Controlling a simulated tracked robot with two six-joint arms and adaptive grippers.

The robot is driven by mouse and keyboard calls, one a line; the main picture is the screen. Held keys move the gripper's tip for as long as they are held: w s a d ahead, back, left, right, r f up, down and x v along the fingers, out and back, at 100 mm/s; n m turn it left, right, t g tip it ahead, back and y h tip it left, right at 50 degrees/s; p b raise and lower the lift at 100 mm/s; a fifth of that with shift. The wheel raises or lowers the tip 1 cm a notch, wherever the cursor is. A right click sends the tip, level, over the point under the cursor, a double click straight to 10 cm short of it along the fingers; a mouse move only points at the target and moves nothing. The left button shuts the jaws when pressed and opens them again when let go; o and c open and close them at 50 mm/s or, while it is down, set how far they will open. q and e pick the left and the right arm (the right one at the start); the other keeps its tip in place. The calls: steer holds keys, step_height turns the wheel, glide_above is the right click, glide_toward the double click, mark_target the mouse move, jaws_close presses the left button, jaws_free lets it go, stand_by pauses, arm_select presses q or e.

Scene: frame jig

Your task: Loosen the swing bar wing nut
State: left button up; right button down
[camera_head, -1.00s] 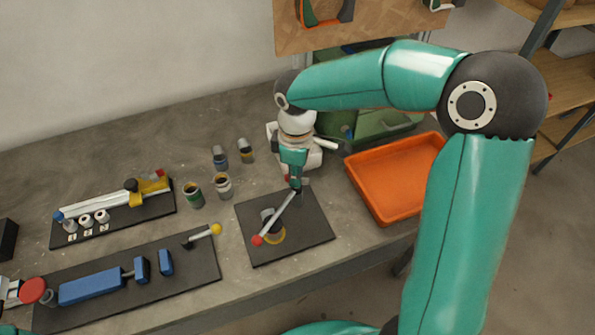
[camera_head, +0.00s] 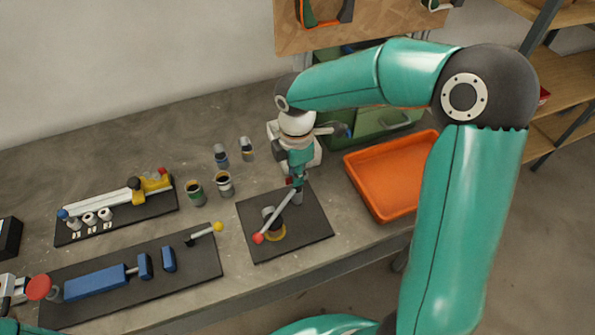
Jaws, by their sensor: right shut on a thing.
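My right gripper (camera_head: 297,184) points down over the grey post at the back of a dark square plate (camera_head: 313,232). It is shut on the top of the post, where the wing nut is; the fingers hide the wing nut itself. The swing bar (camera_head: 277,218), grey with a red ball end (camera_head: 258,238), slopes from the post toward the front left.
An orange tray (camera_head: 385,215) lies right of the plate, with a green box (camera_head: 383,122) behind it. Several small cups, including a green-banded one (camera_head: 195,193), stand to the left. Two dark boards with a blue clamp (camera_head: 95,283) and a yellow-ended slide (camera_head: 157,182) lie further left.

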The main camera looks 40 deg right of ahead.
steer(key=shift+s+d, duration=0.15)
steer(key=c, duration=1.3)
jaws_free()
step_height(320, 180, up, 12)
steer(key=shift+f, duration=0.1)
